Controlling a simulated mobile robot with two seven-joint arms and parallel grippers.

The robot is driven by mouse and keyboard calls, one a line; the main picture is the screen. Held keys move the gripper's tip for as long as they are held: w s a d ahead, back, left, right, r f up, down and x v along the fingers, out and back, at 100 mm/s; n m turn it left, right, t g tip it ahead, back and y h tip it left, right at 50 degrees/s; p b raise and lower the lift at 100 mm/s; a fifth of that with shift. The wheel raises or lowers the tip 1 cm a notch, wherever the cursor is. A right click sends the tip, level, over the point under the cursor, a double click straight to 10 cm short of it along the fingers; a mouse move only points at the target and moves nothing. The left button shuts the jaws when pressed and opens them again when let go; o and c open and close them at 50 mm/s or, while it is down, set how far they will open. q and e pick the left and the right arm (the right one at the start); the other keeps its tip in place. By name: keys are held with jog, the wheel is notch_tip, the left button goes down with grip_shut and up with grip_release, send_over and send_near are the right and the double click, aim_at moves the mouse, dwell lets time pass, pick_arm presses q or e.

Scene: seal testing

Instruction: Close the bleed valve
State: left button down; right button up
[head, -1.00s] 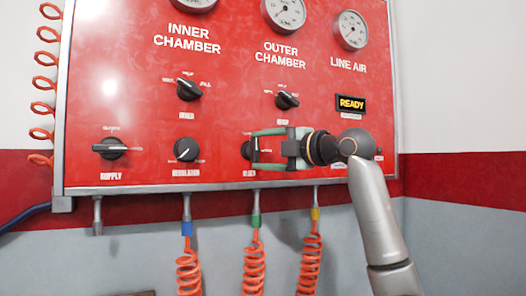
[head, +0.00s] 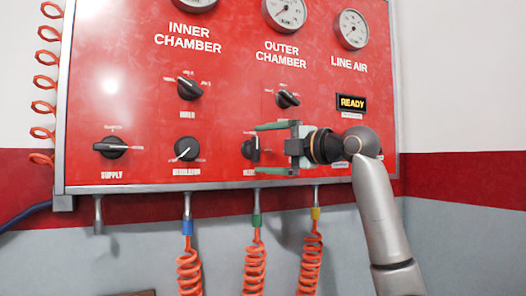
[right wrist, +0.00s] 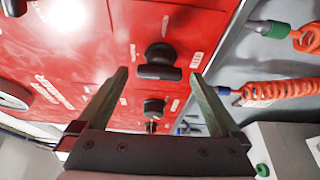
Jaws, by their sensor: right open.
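The bleed valve (head: 250,148) is a black knob low on the red panel, with its label partly hidden by my gripper. Its grip bar stands about upright. My right gripper (head: 254,149) comes in from the right with its green fingers open, one above and one below the knob. In the right wrist view the bleed knob (right wrist: 160,56) shows between and beyond the fingertips of the right gripper (right wrist: 159,73), with a gap on both sides. The fingers do not appear to touch it. My left gripper is out of view.
The regulator knob (head: 186,149) and the supply knob (head: 111,147) are to the left in the same row. Two selector knobs (head: 189,89) (head: 288,99) and gauges are above. Orange coiled hoses (head: 256,270) hang below the panel.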

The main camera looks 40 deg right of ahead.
jog(key=s+d+b, duration=0.1)
jog(key=s+b, duration=0.1)
jog(key=s, duration=0.9)
jog(key=shift+s, duration=0.4)
